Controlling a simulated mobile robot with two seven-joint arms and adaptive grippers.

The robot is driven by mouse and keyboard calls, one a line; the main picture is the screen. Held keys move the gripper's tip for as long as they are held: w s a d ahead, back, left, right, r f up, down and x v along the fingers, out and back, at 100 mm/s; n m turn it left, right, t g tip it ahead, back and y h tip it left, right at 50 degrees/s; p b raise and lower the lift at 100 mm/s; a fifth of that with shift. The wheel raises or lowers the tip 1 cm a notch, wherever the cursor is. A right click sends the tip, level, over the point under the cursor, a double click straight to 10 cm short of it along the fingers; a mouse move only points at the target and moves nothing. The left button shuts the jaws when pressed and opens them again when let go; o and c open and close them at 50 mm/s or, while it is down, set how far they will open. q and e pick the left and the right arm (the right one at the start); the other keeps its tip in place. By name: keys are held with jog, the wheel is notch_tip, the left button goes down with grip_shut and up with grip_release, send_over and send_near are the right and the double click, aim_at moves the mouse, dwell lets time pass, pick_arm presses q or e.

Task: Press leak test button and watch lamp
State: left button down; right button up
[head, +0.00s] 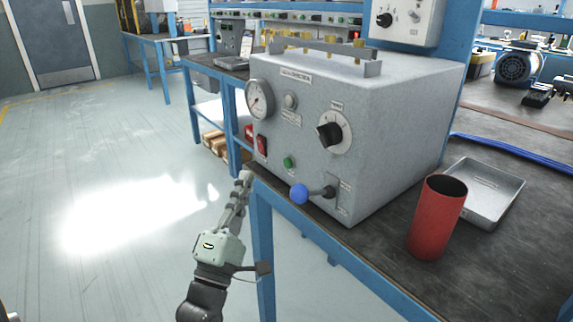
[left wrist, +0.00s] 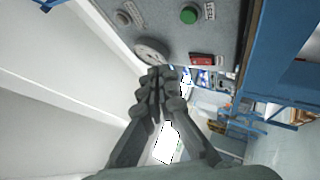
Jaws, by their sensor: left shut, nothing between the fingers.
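The grey leak-test box (head: 400,95) stands on the bench. Its small green button (head: 289,162) is low on the front panel and also shows in the left wrist view (left wrist: 188,15), next to a label reading TEST. A pale, unlit-looking round lamp (head: 291,101) sits higher on the panel, right of the gauge (head: 258,99). My left gripper (head: 244,178) is shut and empty, its fingers pointing up near the panel's lower left edge. It is left of the green button and apart from it. In the left wrist view the closed fingertips (left wrist: 158,76) are below the gauge.
A red rocker switch (head: 261,145), a black knob (head: 329,134) and a blue-balled lever (head: 299,194) share the panel. A red cylinder (head: 436,220) and a metal tray (head: 492,192) stand on the bench at right. Open floor lies at left.

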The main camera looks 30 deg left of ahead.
aim_at(289, 163)
pick_arm(q)
jog(key=w+d, duration=0.2)
jog(key=w, duration=0.4)
jog(key=shift+d, duration=0.25)
pick_arm(e)
jog(key=shift+w+d+r, duration=0.1)
jog(key=shift+d+r, duration=0.05)
jog(key=shift+r, duration=0.3)
jog(key=shift+w+d+r, duration=0.1)
jog(key=shift+d+r, duration=0.05)
jog(key=shift+r, duration=0.25)
jog(key=shift+a, duration=0.3)
jog(key=shift+d, duration=0.25)
pick_arm(q)
jog(key=shift+w+d, duration=0.15)
jog(key=shift+w, duration=0.2)
jog(key=shift+w, duration=0.15)
pick_arm(e)
jog(key=shift+a, duration=0.25)
